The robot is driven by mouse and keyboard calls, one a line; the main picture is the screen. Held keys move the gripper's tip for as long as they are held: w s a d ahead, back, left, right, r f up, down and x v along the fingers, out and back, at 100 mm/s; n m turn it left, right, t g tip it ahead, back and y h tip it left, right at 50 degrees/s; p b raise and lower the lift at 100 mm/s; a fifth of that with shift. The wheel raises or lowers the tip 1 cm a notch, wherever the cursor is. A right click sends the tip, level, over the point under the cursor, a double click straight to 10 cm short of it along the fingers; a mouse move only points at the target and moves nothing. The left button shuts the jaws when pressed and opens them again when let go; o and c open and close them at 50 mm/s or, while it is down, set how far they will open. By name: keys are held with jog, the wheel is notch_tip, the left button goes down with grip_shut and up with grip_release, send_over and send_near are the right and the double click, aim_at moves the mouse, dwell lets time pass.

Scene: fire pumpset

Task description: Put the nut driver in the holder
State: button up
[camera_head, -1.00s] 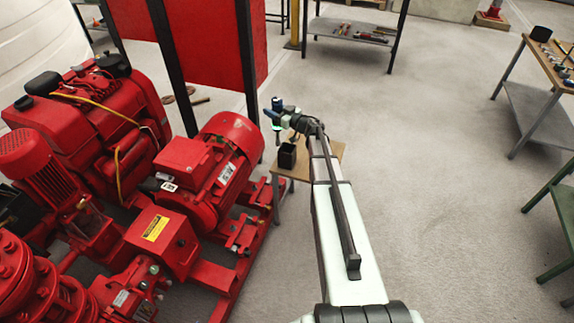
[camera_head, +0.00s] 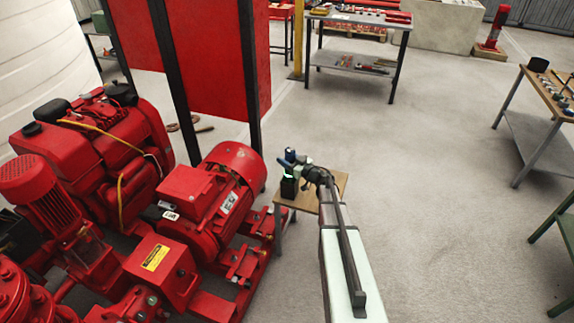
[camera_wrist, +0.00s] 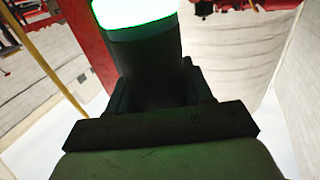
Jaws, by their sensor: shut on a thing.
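The nut driver (camera_head: 290,155) shows as a small blue piece at the end of my arm in the head view. My gripper (camera_head: 287,166) is shut on it, directly above the holder. The holder (camera_head: 289,188) is a small black open-topped box on the left part of a small wooden table (camera_head: 311,200). My gripper and the driver cover the holder's top, so I cannot tell whether the driver's lower end is inside it.
The red pumpset (camera_head: 205,195) stands close left of the small table. A red panel on dark posts (camera_head: 250,80) rises behind it. A grey workbench (camera_head: 355,60) is at the back, and another table (camera_head: 545,95) at the right.

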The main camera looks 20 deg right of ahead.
jog(key=shift+f, duration=1.35)
jog(key=o, duration=1.2)
jog(key=shift+f, duration=0.15)
jog(key=shift+c, duration=0.2)
jog(key=shift+r, duration=0.2)
jog(key=v, duration=1.2)
